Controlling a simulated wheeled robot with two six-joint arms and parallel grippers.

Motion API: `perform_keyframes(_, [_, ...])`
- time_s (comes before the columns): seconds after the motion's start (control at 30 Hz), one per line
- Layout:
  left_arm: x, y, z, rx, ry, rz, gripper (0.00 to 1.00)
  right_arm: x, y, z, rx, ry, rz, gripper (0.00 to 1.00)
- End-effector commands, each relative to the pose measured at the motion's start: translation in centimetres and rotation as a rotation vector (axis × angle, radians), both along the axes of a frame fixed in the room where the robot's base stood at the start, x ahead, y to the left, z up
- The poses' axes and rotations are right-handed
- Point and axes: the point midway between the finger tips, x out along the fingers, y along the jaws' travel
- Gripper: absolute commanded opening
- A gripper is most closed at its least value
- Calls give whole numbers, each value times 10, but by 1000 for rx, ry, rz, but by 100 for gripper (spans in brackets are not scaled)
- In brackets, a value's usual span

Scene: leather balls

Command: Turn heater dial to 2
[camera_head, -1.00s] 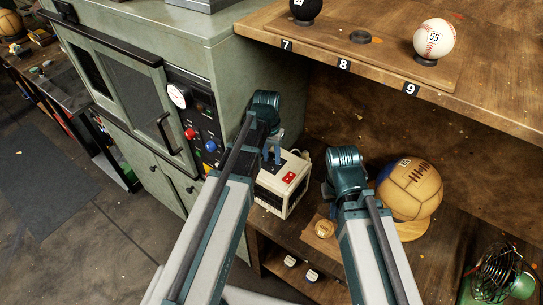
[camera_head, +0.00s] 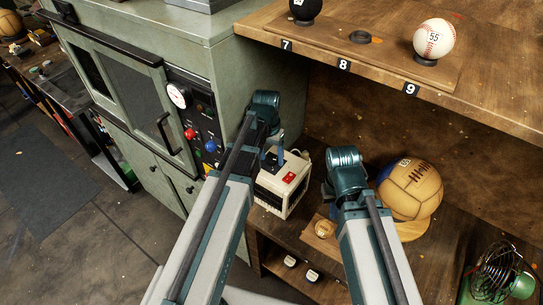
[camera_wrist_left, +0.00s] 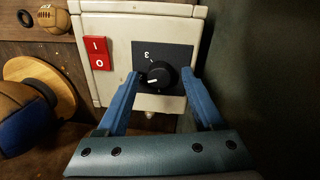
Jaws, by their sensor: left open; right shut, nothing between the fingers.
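The heater is a cream box (camera_head: 284,190) on the lower wooden shelf. It also fills the top of the left wrist view (camera_wrist_left: 118,75). Its black dial knob (camera_wrist_left: 160,76) sits on a dark plate, with a white mark on the knob's left side and a "3" above left. My left gripper (camera_wrist_left: 161,80) is open, with one blue finger on each side of the knob; I cannot tell whether they touch it. In the head view my left gripper (camera_head: 273,158) is at the heater. My right gripper (camera_head: 330,192) is shut and empty, mostly hidden by its arm, right of the heater.
A red rocker switch (camera_wrist_left: 97,53) is beside the dial. A tan leather ball (camera_head: 410,190) rests on a round stand right of my right arm. A green cabinet (camera_head: 190,60) stands left, and the numbered shelf (camera_head: 320,50) overhangs. A green fan (camera_head: 500,275) stands lower right.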

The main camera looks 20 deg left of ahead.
Motion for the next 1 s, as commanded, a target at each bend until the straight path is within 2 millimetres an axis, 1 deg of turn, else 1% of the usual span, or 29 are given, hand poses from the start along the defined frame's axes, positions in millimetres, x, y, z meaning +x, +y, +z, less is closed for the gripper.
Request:
perform_keyframes(0.17, [0, 0, 2, 0, 0, 0, 69, 0, 0, 2, 0, 0, 0, 0])
perform_keyframes(0.37, [0, 1, 15, 0, 0, 0, 69, 0, 0, 15, 0, 0, -2, 0])
perform_keyframes(0.57, [1, 2, 39, 0, 0, 0, 69, 0, 0, 39, 1, 0, -6, 0])
perform_keyframes(1.0, [1, 6, 106, 0, 0, 0, 69, -1, 0, 106, 1, 3, -4, 0])
